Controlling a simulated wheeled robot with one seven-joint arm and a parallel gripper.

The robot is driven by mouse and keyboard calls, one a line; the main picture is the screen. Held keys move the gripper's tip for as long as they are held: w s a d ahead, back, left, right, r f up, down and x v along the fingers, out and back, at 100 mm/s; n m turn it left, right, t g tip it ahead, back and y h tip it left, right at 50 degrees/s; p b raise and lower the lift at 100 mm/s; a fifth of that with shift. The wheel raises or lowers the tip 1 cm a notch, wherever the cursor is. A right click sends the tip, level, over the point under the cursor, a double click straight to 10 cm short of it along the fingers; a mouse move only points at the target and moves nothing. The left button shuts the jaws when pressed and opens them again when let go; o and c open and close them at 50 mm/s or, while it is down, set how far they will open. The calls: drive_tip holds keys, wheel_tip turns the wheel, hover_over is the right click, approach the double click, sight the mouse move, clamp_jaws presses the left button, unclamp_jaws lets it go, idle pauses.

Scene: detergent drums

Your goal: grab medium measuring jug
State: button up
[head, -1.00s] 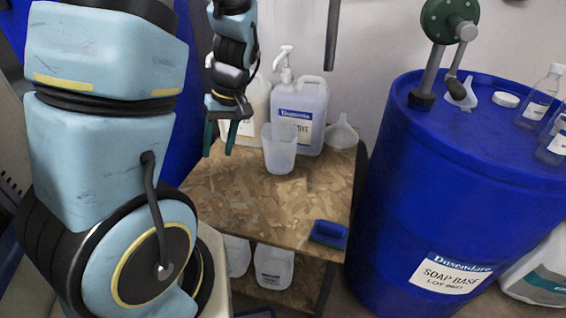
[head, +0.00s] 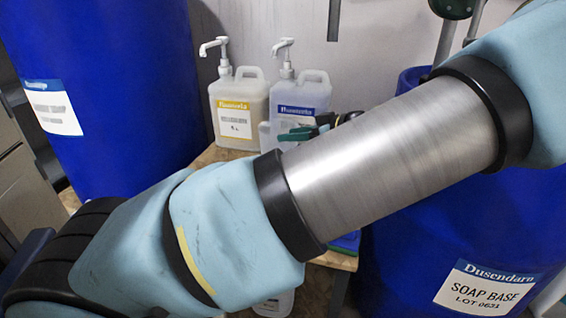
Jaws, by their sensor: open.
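The measuring jug (head: 264,137), pale and translucent, stands on the chipboard shelf top (head: 210,157). Only a strip of its left side shows clearly; my arm hides most of it. The dark green fingers of my gripper (head: 298,134) show just above my arm, pointing left at the jug. The gripper is open. Whether the jug lies between the fingers or behind them I cannot tell.
Two pump bottles, one yellow-labelled (head: 236,110) and one blue-labelled (head: 298,103), stand close behind. Blue drums flank the shelf at left (head: 110,120) and right (head: 410,265). A blue sponge (head: 347,241) lies near the shelf's front edge.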

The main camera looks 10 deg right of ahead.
sight(261, 135)
drive_tip(key=shift+t, duration=0.6)
drive_tip(key=shift+w+d+f+x, duration=0.1)
drive_tip(key=shift+d+f+x, duration=0.1)
drive_tip(key=shift+x, duration=1.3)
drive_tip(key=shift+w+d+f+x, duration=0.1)
drive_tip(key=shift+w+d+x, duration=0.1)
drive_tip(key=shift+x, duration=1.25)
drive_tip(key=shift+w+d+f+x, duration=0.1)
drive_tip(key=shift+d+x, duration=0.1)
drive_tip(key=shift+x, duration=1.3)
clamp_jaws()
drive_tip(key=shift+d, duration=0.15)
